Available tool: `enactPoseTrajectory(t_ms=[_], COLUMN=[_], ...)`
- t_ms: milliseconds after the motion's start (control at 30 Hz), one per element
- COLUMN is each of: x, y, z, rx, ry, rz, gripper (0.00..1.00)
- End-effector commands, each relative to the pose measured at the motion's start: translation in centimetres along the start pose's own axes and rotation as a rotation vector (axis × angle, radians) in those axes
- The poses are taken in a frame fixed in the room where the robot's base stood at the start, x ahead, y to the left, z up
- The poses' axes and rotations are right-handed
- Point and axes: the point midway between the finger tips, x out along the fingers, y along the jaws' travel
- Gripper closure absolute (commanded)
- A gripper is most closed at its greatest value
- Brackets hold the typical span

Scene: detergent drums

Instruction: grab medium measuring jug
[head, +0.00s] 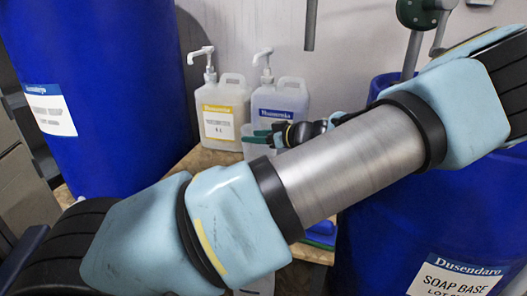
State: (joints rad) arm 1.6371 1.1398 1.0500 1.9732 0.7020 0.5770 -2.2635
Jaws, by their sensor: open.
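A pale translucent vessel (252,152), which looks like a measuring jug, stands on the wooden bench in front of the pump bottles. It is small in view and partly hidden by my arm, so I cannot tell its size or see its handle. My gripper (258,136) is small in view, with dark green fingers pointing left. It is open and its fingers overlap the vessel's upper part in the picture. I cannot tell whether they touch it or are around it.
A yellow-labelled pump bottle (220,115) and a blue-labelled pump bottle (279,103) stand at the back of the wooden bench (196,160). Large blue drums stand left (110,90) and right (385,235). A blue item (321,234) shows below my arm.

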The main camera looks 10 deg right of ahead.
Motion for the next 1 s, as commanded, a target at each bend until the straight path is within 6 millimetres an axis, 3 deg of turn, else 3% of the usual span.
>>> enactPoseTrajectory(t_ms=[333,800,1000], x=[0.91,0.88,0.86], y=[-0.03,-0.01,0.02], z=[0.16,0.15,0.16], rx=[0.001,0.001,0.002], ry=[-0.002,-0.002,-0.002], rz=[0.001,0.001,0.002], gripper=[0.48,1.00,1.00])
